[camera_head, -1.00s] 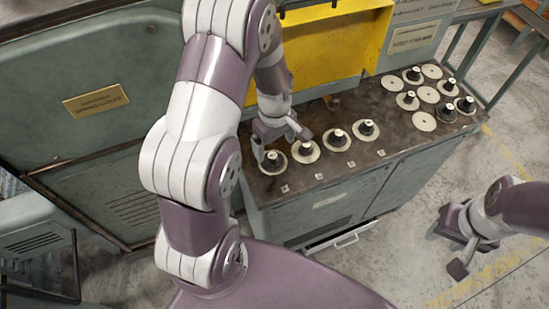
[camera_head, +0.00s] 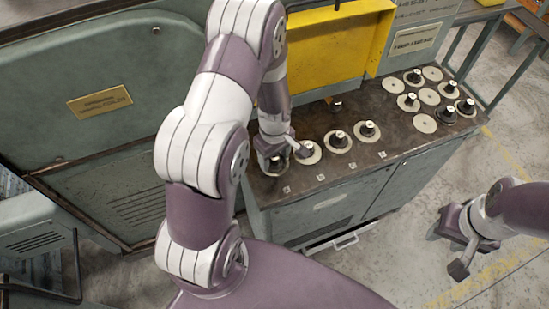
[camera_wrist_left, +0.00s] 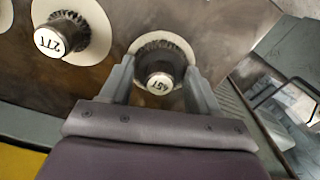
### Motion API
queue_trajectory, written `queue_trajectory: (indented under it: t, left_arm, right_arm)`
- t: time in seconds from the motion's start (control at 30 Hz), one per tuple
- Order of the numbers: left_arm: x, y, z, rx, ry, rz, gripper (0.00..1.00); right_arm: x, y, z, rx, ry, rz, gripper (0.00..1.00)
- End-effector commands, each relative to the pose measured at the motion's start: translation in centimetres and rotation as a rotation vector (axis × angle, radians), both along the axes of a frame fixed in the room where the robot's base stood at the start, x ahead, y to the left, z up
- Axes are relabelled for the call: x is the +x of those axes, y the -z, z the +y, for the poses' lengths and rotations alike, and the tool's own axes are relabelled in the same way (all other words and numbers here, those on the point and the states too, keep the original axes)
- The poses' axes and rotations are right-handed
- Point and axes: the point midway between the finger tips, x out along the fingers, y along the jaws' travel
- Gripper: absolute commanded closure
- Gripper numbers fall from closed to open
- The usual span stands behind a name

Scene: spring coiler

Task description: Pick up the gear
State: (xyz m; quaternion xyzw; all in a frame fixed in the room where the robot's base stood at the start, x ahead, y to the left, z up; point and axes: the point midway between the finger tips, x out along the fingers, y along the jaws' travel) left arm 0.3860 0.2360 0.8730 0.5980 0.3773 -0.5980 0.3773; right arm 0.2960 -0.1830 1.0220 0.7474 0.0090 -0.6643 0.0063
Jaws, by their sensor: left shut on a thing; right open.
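The gear (camera_head: 276,165) is dark with a pale knob and sits at the left end of a row on the bench top. In the left wrist view its knob reads 45T (camera_wrist_left: 160,82), over a toothed dark body with a pale disc behind. My left gripper (camera_head: 281,157) is shut on this gear, with one finger on each side of it (camera_wrist_left: 160,92). The gear appears to be still at its disc; whether it is clear of it I cannot tell. My right gripper (camera_head: 447,250) is open and empty, away from the bench at the right.
A second gear (camera_head: 308,153) stands close beside, marked 27T in the left wrist view (camera_wrist_left: 62,38). Two more gears (camera_head: 339,139) (camera_head: 368,129) continue the row. Several gears and pale discs (camera_head: 425,123) lie at the bench's right end. A yellow panel (camera_head: 338,45) rises behind.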

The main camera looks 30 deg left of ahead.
Motion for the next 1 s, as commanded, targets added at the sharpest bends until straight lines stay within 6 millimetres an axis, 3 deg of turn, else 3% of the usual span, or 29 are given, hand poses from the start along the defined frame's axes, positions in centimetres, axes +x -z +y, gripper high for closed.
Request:
queue_trajectory:
  t: [0.17, 0.37, 0.8, 1.0]
  left_arm:
    - [0.1, -0.8, 0.0, 0.0, 0.0, -0.004, 0.82]
    - [0.2, -4.0, 0.0, 0.001, 0.0, -0.006, 0.82]
    - [-7.0, -9.8, -6.6, -0.001, 0.005, -0.004, 0.82]
    - [-8.4, -11.0, -7.9, 0.0, 0.002, -0.001, 0.82]
  right_arm:
    - [0.0, 0.1, 0.0, 0.0, 0.0, 0.0, 0.57]
    - [0.0, 0.4, 0.0, 0.0, 0.0, 0.0, 0.57]
    - [0.0, 0.9, 0.0, 0.0, 0.0, 0.0, 0.57]
    - [0.0, 0.9, 0.0, 0.0, 0.0, 0.0, 0.57]
